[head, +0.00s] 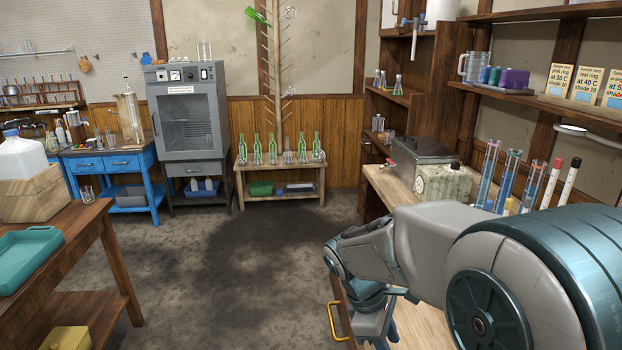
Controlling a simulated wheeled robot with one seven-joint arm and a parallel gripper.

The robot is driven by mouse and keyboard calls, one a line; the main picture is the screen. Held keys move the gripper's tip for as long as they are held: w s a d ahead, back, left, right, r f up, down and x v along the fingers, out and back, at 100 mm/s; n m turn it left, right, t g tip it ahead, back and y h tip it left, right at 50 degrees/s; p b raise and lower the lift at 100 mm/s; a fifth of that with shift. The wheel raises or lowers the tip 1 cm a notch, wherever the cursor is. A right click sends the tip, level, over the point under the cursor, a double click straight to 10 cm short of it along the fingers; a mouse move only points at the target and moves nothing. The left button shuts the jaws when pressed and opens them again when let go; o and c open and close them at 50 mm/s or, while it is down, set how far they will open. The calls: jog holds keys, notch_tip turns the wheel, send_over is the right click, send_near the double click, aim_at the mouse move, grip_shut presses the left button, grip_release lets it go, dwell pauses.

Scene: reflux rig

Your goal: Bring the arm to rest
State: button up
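My arm enters from the lower right and reaches over the wooden bench (435,325) on the right. Its grey and teal links bend downward at the wrist. My gripper (375,318) is at the lower end of the arm, low at the bench's left edge, mostly hidden by my own links. Its fingertips cannot be made out, and I cannot tell whether it holds anything. A yellow handle-like bar (335,321) shows just left of it; I cannot tell what it belongs to.
A metal bath (420,158), a patterned box (443,184) and several tubes with coloured liquid (508,178) stand on the right bench near my arm. A shelf (540,103) hangs above. A left table (85,235) holds a teal tray (28,256). The floor (235,275) between is clear.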

jog(key=s+r+m+t+y+p, duration=0.2)
jog(key=s+r+m+t+y, duration=0.2)
jog(key=s+m, duration=0.6)
jog(key=shift+d+r+m+y, duration=0.3)
jog(key=shift+r+m, duration=0.9)
jog(key=shift+m, duration=0.4)
